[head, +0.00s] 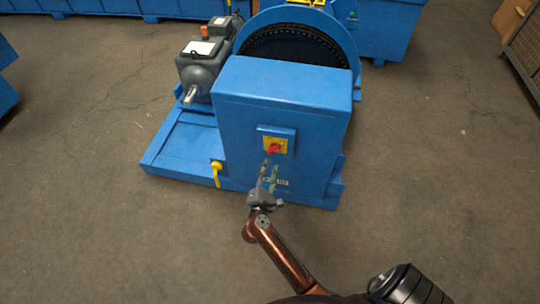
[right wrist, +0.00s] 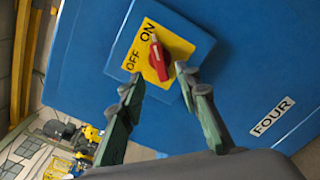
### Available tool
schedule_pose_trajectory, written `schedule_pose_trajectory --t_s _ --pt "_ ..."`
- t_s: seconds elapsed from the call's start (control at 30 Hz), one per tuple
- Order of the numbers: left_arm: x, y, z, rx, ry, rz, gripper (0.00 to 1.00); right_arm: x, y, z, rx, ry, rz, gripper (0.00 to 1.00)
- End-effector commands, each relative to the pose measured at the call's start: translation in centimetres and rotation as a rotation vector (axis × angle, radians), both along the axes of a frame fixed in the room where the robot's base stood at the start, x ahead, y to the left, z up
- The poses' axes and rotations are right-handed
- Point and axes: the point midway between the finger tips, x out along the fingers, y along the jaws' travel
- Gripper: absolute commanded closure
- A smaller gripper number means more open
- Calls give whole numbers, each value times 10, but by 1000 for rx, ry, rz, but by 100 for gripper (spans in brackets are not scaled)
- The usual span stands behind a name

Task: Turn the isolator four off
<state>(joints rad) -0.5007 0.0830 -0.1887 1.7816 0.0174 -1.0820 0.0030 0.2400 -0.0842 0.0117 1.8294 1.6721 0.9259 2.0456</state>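The isolator's red handle (head: 273,149) sits on a yellow plate (head: 268,144) on the front of a blue housing (head: 235,120). In the right wrist view the red handle (right wrist: 158,60) has one end beside the word ON on the yellow plate (right wrist: 126,49); OFF is printed lower left. A label reading FOUR (right wrist: 272,116) is on the blue panel. My right gripper (head: 270,171) is open just in front of and below the handle. In the wrist view its two fingers (right wrist: 158,80) are apart, with the handle's lower end appearing between the tips. Contact cannot be told. My left gripper is out of view.
A grey motor (head: 204,65) stands on the blue base left of the housing, with a large dark wheel (head: 295,47) behind. A yellow fitting (head: 216,172) is at the base's front. Bare concrete floor (head: 110,240) lies in front. A mesh cage (head: 525,45) stands far right.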

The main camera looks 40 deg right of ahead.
Motion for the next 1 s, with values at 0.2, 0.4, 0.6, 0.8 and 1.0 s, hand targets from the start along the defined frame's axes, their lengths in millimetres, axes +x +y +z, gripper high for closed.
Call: schedule_pose_trajectory --t_s 0.2,0.4,0.6,0.8,1.0 --pt "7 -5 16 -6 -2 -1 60 23 -26 0 -6 0 2 70" --pt "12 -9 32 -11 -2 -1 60 40 -46 0 -6 3 3 70" --pt "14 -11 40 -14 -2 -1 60 47 -54 0 -6 3 2 70" --pt "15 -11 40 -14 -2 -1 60 47 -54 1 -6 3 2 70" --pt "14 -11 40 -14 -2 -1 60 46 -54 1 -6 4 2 81"
